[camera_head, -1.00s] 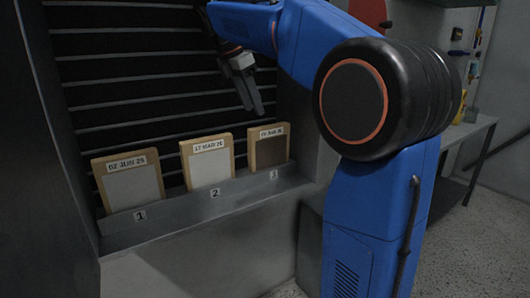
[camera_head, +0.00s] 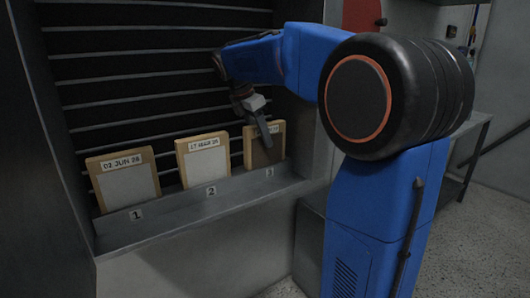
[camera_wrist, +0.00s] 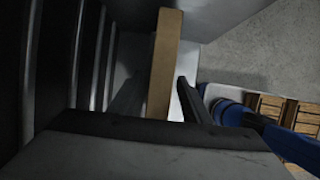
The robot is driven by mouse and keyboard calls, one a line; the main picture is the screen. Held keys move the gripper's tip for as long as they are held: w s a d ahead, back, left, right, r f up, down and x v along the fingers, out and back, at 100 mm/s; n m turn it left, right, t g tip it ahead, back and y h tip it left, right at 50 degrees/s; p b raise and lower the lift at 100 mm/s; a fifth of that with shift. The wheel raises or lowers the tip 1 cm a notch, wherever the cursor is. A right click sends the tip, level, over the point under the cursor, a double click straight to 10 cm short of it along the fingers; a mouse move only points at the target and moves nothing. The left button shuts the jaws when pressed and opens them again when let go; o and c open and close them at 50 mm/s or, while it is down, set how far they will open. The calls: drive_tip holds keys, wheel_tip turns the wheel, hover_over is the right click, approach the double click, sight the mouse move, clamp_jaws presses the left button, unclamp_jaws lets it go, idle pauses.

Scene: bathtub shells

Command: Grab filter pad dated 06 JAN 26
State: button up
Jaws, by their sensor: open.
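Three framed filter pads stand in a row on a grey ledge. The pad above number 3 (camera_head: 258,156) has a wooden frame and a darker, brownish face; its label is partly covered by my gripper, and its date is too small and blurred to read surely. The pad above number 2 (camera_head: 206,165) reads about 17 MAR 26. The pad above number 1 (camera_head: 125,185) reads 02 JUN with an unclear year. My open gripper (camera_head: 265,134) is at the top of the third pad. In the wrist view a wooden frame edge (camera_wrist: 163,60) lies left of a dark finger, apparently not gripped.
The grey ledge (camera_head: 165,212) has a raised front lip with the numbers. A dark slatted panel (camera_head: 150,70) rises close behind the pads. A side wall stands right of the third pad. A grey bench (camera_head: 470,130) is farther right.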

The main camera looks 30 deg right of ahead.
sight(265, 151)
drive_tip(key=shift+x, duration=2.2)
drive_tip(key=shift+f, duration=0.1)
clamp_jaws()
